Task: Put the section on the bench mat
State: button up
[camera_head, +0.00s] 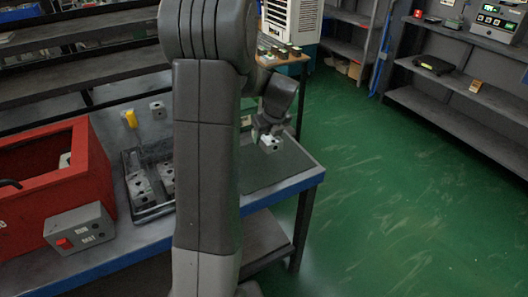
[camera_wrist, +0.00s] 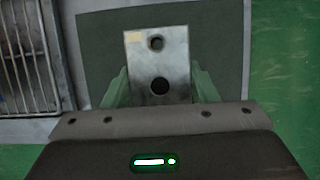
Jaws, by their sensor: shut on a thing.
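The section (camera_wrist: 158,62) is a grey metal block with two dark round holes and a small tan label at one corner. My gripper (camera_wrist: 160,92) is shut on it, with a greenish finger on each side. In the head view the section (camera_head: 270,144) hangs below my gripper (camera_head: 270,128), near the right end of the bench. The dark green bench mat (camera_wrist: 223,50) lies behind and beneath the section in the wrist view. In the head view the mat (camera_head: 262,174) is partly hidden by my arm. The gap between section and mat is hard to judge.
A tray (camera_head: 152,212) with several similar blocks stands left of my arm. A red box (camera_head: 92,165) and a grey switch box (camera_head: 80,229) are farther left. A yellow object (camera_head: 131,119) and a loose block (camera_head: 158,110) sit behind. Green floor lies beyond the bench edge.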

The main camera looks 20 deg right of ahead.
aim_at(272, 139)
jog(key=shift+f, duration=3.55)
jog(key=shift+f, duration=0.15)
jog(key=o, duration=1.3)
jog(key=v, duration=1.2)
